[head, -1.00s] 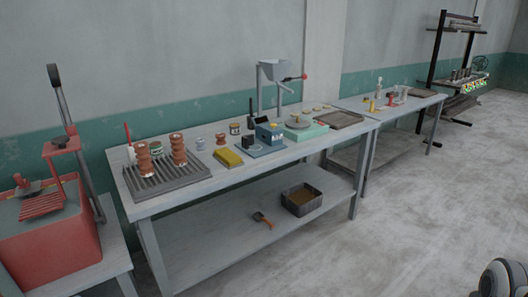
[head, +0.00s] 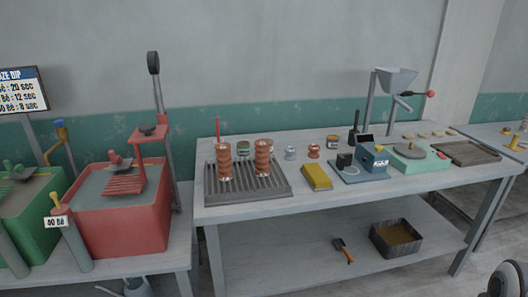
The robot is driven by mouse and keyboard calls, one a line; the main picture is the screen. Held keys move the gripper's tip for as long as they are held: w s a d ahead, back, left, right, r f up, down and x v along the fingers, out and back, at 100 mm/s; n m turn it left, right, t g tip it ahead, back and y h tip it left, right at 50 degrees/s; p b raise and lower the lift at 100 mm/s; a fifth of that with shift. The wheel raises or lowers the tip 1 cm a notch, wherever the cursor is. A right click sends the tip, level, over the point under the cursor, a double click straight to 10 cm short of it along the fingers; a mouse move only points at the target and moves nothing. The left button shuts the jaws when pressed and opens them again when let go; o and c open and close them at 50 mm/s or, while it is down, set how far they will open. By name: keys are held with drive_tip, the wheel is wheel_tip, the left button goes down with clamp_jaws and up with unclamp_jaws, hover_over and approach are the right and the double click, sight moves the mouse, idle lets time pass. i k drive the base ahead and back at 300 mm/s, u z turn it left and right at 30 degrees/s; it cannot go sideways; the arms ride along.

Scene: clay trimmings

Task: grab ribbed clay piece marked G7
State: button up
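Two tall ribbed reddish-brown clay pieces stand upright on a dark slatted rack (head: 248,193) at the left end of the grey workbench. The left ribbed piece (head: 224,161) and the right ribbed piece (head: 263,157) stand apart, with a gap between them. Any marking such as G7 is too small to read on either. A much smaller brown piece (head: 313,151) stands to the right of the rack. My gripper is not in view; only a rounded white and dark part of my own body shows at the bottom right corner.
A yellow block (head: 317,177) lies right of the rack, with a blue device (head: 373,160) beyond it. A thin red upright (head: 218,130) and small jars stand behind. A red tank (head: 124,211) stands left of the bench. The bench's front edge is largely clear.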

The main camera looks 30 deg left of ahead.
sight(223, 163)
drive_tip(key=u, duration=0.65)
drive_tip(key=i, duration=1.3)
drive_tip(key=u, duration=1.3)
drive_tip(key=i, duration=0.65)
drive_tip(key=u, duration=0.35)
drive_tip(key=k, duration=0.85)
drive_tip(key=u, duration=0.2)
drive_tip(key=i, duration=0.85)
drive_tip(key=z, duration=0.05)
